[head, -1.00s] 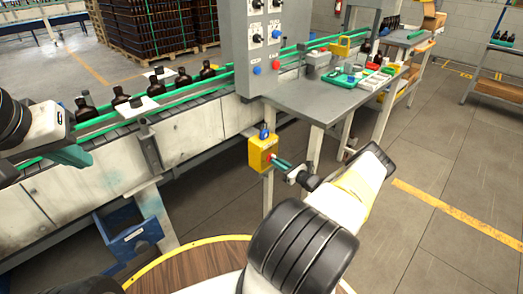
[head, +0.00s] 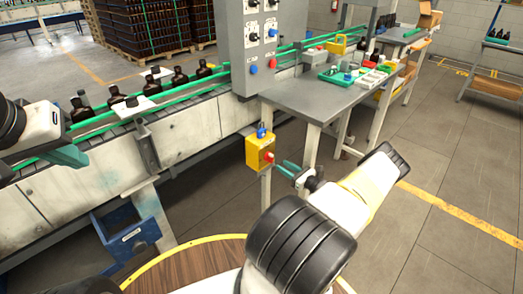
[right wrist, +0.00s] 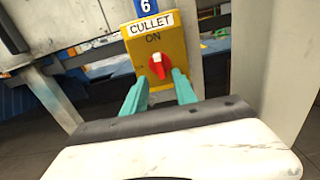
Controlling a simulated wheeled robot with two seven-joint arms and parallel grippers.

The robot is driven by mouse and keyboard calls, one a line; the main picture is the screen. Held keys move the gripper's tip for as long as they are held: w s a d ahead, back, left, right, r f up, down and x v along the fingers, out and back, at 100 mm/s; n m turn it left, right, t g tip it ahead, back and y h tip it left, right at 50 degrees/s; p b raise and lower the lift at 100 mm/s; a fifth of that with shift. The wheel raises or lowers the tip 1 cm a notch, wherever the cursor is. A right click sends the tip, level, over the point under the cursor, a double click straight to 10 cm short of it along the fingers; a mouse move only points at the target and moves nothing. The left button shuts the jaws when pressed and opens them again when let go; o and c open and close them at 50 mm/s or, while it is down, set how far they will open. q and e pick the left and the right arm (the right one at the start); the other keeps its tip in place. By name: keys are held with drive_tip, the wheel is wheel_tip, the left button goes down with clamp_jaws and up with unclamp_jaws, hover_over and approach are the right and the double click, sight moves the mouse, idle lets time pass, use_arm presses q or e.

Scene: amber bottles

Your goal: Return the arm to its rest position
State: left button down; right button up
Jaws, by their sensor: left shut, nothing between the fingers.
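My right gripper (head: 288,168) is in front of the yellow switch box (head: 259,152), which hangs by the grey table's near leg. Its teal fingers are apart and empty, with a small gap to the box. In the right wrist view the box (right wrist: 153,62) reads "CULLET" and "ON", and the fingers (right wrist: 160,92) stand either side of the red knob (right wrist: 158,66) in the picture. The knob's exact setting is hard to read. My left gripper (head: 68,156) is at the left edge above the conveyor's near side, shut and empty, and partly hidden by its own wrist.
Amber bottles (head: 180,76) stand on the conveyor (head: 190,124) with green rails. A grey control panel (head: 250,50) rises behind the box. The grey table (head: 315,98) holds trays. A blue bin (head: 128,232) sits below the conveyor. Floor at right is open.

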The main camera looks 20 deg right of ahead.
drive_tip(key=shift+v, duration=0.95)
drive_tip(key=w+a+r+n+g+y, duration=0.2)
drive_tip(key=a+r+n+g+y, duration=0.15)
drive_tip(key=a+r+n, duration=0.35)
drive_tip(key=w+a+r+n+g+y, duration=0.1)
drive_tip(key=a+r+n+g+y, duration=0.25)
drive_tip(key=r, duration=0.55)
drive_tip(key=s+a+r+n+g+h, duration=0.4)
drive_tip(key=a+r+n+g, duration=0.3)
drive_tip(key=a+r, duration=0.5)
drive_tip(key=s+a+r+n+t+h, duration=0.1)
drive_tip(key=s+a+r+n+h, duration=0.2)
drive_tip(key=s+r+n, duration=0.4)
drive_tip(key=s+a+r+n+t+h, duration=0.2)
drive_tip(key=s+a+r+n+h, duration=0.2)
drive_tip(key=s+r+n, duration=0.3)
drive_tip(key=s+a+r, duration=0.1)
drive_tip(key=s+r, duration=0.4)
drive_tip(key=s, duration=0.7)
drive_tip(key=shift+s+a+r+n+t+h, duration=0.25)
drive_tip(key=shift+s+n+t+h, duration=0.05)
drive_tip(key=shift+s+n, duration=0.1)
